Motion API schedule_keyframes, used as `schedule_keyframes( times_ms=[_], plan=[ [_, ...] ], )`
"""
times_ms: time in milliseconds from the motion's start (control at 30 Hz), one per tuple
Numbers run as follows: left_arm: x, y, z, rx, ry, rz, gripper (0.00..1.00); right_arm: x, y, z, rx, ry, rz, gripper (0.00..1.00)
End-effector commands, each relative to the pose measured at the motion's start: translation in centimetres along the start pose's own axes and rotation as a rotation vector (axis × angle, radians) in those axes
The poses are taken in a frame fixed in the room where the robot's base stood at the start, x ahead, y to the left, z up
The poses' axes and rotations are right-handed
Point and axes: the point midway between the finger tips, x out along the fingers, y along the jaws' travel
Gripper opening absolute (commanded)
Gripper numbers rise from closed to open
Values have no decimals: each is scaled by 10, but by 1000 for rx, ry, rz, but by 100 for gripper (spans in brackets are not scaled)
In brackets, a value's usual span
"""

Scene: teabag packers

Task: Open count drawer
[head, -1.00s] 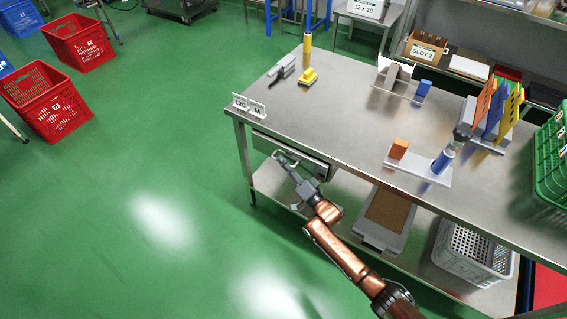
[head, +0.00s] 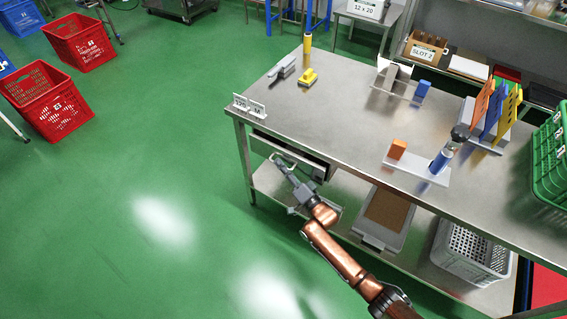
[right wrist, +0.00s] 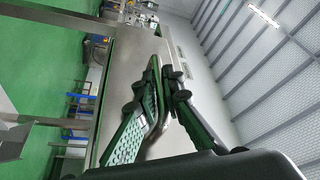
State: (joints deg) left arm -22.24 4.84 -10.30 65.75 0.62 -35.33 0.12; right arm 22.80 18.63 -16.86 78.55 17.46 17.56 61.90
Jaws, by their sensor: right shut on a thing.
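The count drawer (head: 262,146) is set under the left end of the steel table (head: 335,112). It stands slightly out, with a dark gap showing between its front and the tabletop edge. My right gripper (head: 281,162) reaches it from below and is shut on the drawer's bar handle. In the right wrist view, the black fingers (right wrist: 160,92) close around the bent metal handle (right wrist: 158,130). The drawer's contents cannot be made out. My left gripper is out of view.
Two small number signs (head: 249,106) stand on the table corner above the drawer. A grey tray (head: 367,238) and a grey basket (head: 440,250) sit on the lower shelf. The green floor left of the table is clear up to the red crates (head: 45,100).

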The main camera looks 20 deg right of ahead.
Motion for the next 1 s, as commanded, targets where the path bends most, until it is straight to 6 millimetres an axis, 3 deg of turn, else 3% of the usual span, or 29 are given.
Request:
schedule_keyframes(
  times_ms=[500,1000],
  plan=[
    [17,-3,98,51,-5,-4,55,-29,-56,74,4,-2,2,0],
    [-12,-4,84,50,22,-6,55,-60,-109,150,4,-1,3,0]
  ],
)
